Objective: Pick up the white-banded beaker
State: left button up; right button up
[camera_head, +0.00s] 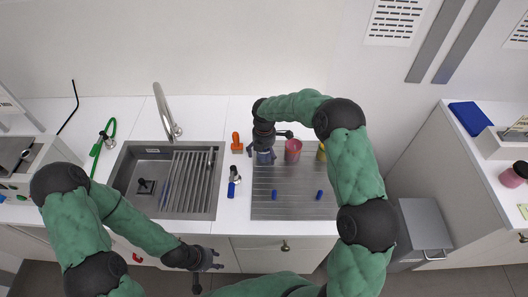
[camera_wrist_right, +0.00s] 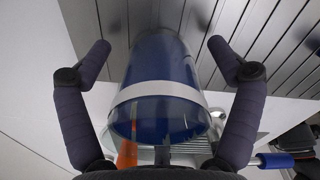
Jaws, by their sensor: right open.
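The white-banded beaker (camera_wrist_right: 158,75) is a clear vessel with blue contents and a white band around it. In the right wrist view it stands between the two fingers of my open right gripper (camera_wrist_right: 158,60), with a gap visible on each side at the fingertips. In the head view the beaker (camera_head: 265,157) shows as a small blue patch under my right gripper (camera_head: 275,147), mostly hidden by it, at the back left of the grey grooved board (camera_head: 290,208). My left gripper (camera_head: 208,262) hangs in front of the counter edge, far from the beaker; its finger opening is unclear.
A red-pink beaker (camera_head: 292,150) stands just right of my right gripper, and a yellow one (camera_head: 321,152) beyond it, partly behind my arm. Two blue caps (camera_head: 319,195) lie on the board. An orange tool (camera_head: 237,143) and a blue-handled tool (camera_head: 233,182) lie between board and sink (camera_head: 130,190).

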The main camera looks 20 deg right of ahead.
jog(key=c, duration=1.2)
jog(key=shift+r, duration=0.15)
jog(key=shift+r, duration=0.2)
notch_tip(320, 180, up, 3)
jog(key=shift+s+d+r, duration=0.1)
jog(key=s+d+r+p, duration=0.1)
jog(key=s+d+r, duration=0.7)
jog(key=s+r, duration=0.1)
jog(key=shift+s+d, duration=0.4)
jog(key=shift+s, duration=0.4)
